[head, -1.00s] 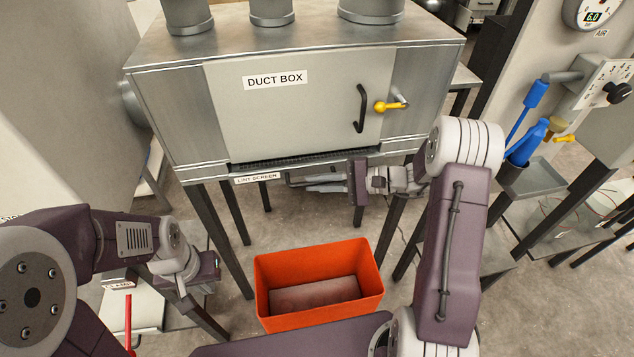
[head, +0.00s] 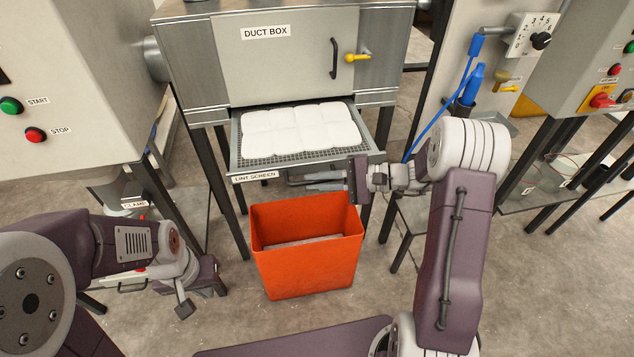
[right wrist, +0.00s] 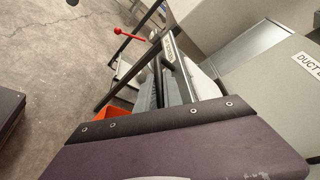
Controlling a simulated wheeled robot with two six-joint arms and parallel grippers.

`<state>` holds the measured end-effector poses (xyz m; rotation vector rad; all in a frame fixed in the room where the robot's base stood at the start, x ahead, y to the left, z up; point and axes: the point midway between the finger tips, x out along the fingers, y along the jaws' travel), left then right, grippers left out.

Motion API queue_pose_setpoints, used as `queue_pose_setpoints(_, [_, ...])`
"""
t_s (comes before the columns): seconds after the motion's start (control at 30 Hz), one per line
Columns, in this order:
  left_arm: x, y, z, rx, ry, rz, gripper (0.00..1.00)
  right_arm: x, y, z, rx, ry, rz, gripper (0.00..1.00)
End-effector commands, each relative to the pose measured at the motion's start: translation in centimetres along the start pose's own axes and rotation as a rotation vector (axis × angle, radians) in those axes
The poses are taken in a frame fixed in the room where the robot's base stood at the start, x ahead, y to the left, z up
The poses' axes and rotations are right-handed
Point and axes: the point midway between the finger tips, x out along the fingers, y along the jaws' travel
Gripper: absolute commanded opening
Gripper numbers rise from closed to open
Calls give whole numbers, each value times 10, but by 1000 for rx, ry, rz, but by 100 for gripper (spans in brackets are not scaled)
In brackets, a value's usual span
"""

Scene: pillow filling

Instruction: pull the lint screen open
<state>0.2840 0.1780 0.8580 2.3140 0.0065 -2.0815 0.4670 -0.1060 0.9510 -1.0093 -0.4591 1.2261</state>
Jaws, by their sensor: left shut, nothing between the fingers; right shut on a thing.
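The lint screen (head: 236,158) is a mesh drawer sticking well out of the slot beneath the duct box door (head: 285,60). A white quilted lint pad (head: 300,130) lies on its mesh. My right gripper (head: 325,183) is shut on the bar handle (head: 296,181) at the drawer's front, beside the LINT SCREEN label. My left gripper (head: 198,298) is shut and empty, low at the left, away from the screen.
An orange bin (head: 310,270) stands on the floor below the drawer front. A cabinet with START and STOP buttons (head: 70,90) stands at left. A blue hose (head: 440,112) and a dial panel (head: 530,38) are at right. Floor around the bin is clear.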

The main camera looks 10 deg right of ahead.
Motion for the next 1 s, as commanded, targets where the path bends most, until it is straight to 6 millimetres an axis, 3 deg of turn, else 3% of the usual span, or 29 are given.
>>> queue_pose_setpoints(0.27, [0,0,0,0,0,0,0,0,-2,1,-2,-2,-3,0])
queue_pose_setpoints(0.3, [0,0,0,0,0,0,0,0,-2,1,-2,-2,-3,14])
queue_pose_setpoints(0.37, [0,0,0,0,0,0,0,0,-2,1,-2,-2,-3,30])
queue_pose_setpoints(0.4, [0,0,0,0,0,0,0,0,-2,1,-2,-2,-3,33])
queue_pose_setpoints(0.7, [0,0,0,0,0,0,0,-3,-2,0,-2,0,-3,33])
queue_pose_setpoints(0.77, [0,0,0,0,0,0,0,-10,-2,0,-2,1,-4,33])
queue_pose_setpoints(1.0, [0,0,0,0,0,0,0,-63,-2,-1,-3,4,-5,33])
